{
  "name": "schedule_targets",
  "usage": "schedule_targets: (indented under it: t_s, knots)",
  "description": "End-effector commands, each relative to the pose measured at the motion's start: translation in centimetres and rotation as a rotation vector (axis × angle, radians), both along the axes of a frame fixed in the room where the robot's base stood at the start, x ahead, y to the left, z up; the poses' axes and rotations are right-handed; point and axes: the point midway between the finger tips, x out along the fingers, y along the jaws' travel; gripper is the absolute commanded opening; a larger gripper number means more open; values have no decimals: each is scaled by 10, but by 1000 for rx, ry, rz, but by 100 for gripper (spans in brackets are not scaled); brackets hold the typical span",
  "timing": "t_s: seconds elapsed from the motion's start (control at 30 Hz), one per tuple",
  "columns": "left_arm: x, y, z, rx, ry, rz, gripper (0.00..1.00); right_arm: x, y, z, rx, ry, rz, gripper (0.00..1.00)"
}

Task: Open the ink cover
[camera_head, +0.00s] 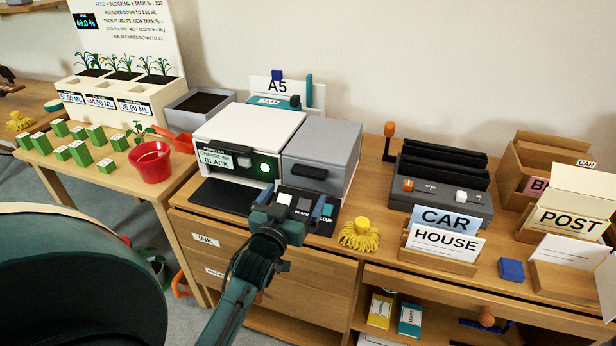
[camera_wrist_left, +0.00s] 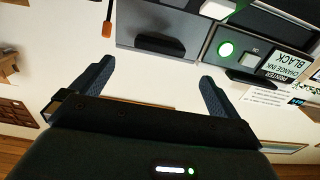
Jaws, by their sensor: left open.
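The printer (camera_head: 250,135) stands on the wooden cabinet, with a white top, a label reading "CHANGE INK BLACK" and a lit green button (camera_head: 265,168). The grey box on its right side, apparently the ink cover (camera_head: 322,150), looks closed and has a dark handle (camera_head: 308,172). My left gripper (camera_head: 293,203) is in front of the printer, below the handle in the picture. In the left wrist view, which looks upside down, the open, empty fingers (camera_wrist_left: 157,70) point toward the dark handle (camera_wrist_left: 160,44), apart from it. My right gripper is not in view.
Panel buttons sit just behind my left gripper. A yellow tasselled object (camera_head: 360,235) lies to the right, near the card holder (camera_head: 440,250) and a dark slotted unit (camera_head: 440,190). A red pot (camera_head: 150,162) stands on the left table. Drawers (camera_head: 220,245) are below.

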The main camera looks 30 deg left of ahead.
Motion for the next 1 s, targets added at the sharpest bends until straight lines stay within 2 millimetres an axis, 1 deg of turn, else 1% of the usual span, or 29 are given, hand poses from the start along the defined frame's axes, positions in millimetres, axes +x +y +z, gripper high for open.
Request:
schedule_targets:
  t_s: [0.03,0.2,0.3,0.4,0.57,0.83,1.0]
  knots:
    - [12,3,1,2,-3,0,100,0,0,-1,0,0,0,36]
    - [46,11,0,1,-1,-1,100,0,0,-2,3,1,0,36]
    - [61,15,0,0,-1,-1,100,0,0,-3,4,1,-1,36]
    - [72,17,0,0,1,-1,100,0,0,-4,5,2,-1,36]
    - [80,19,0,0,1,-1,100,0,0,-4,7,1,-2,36]
    - [81,19,0,0,1,-1,100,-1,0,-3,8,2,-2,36]
    - [81,19,0,0,1,-1,86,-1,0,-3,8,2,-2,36]
